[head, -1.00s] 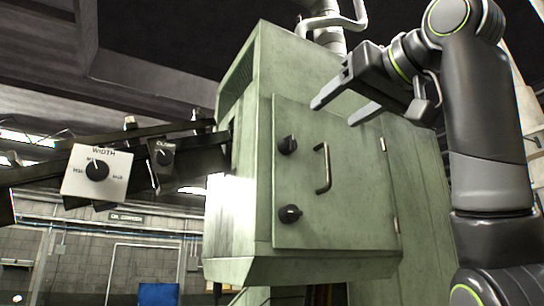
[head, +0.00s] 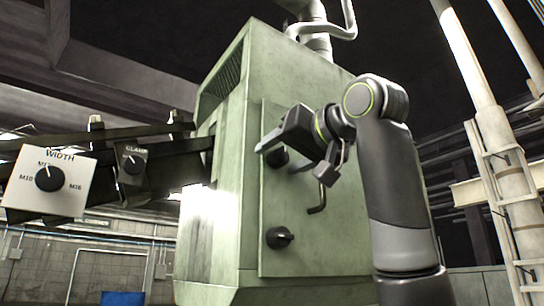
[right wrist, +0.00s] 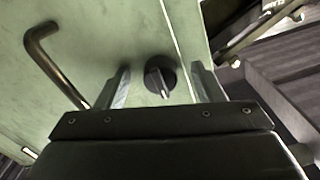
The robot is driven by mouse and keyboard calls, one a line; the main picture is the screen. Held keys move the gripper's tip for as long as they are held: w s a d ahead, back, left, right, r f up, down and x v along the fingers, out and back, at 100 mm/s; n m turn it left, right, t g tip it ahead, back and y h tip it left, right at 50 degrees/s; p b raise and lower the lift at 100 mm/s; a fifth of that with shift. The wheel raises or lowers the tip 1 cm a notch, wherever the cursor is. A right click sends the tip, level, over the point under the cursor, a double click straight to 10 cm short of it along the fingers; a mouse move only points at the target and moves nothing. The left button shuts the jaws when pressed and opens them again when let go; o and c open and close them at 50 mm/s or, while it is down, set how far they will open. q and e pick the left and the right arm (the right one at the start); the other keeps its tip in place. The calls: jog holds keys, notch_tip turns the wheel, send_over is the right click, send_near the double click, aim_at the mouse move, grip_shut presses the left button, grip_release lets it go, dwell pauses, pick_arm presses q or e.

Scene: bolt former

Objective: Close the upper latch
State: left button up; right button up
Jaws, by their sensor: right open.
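The upper latch, a round black knob with a raised grip bar, sits near the edge of the green cabinet door. In the right wrist view the upper latch (right wrist: 160,77) lies between the two open fingers of my right gripper (right wrist: 162,85), apart from both. In the head view the right gripper (head: 266,147) is at the upper latch (head: 277,157) and partly covers it. The lower latch (head: 279,237) is a similar black knob farther down the door (head: 285,205). The door looks closed against the cabinet. My left gripper is not in view.
A bent door handle (right wrist: 50,60) stands out left of the upper latch in the right wrist view; it shows partly behind my arm in the head view (head: 319,200). A WIDTH dial box (head: 47,182) and a CLAMP knob (head: 132,163) are at left.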

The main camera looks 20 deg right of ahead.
jog(key=shift+m, duration=0.7)
jog(key=shift+s+m, duration=0.25)
jog(key=shift+m, duration=0.25)
jog(key=shift+s+d+m, duration=0.1)
jog(key=shift+s+m, duration=0.05)
jog(key=shift+m, duration=0.45)
jog(key=shift+f+m+b, duration=0.1)
jog(key=shift+m+b, duration=0.35)
jog(key=shift+m, duration=0.05)
jog(key=m+b, duration=0.1)
jog(key=m, duration=0.2)
jog(key=shift+m, duration=0.5)
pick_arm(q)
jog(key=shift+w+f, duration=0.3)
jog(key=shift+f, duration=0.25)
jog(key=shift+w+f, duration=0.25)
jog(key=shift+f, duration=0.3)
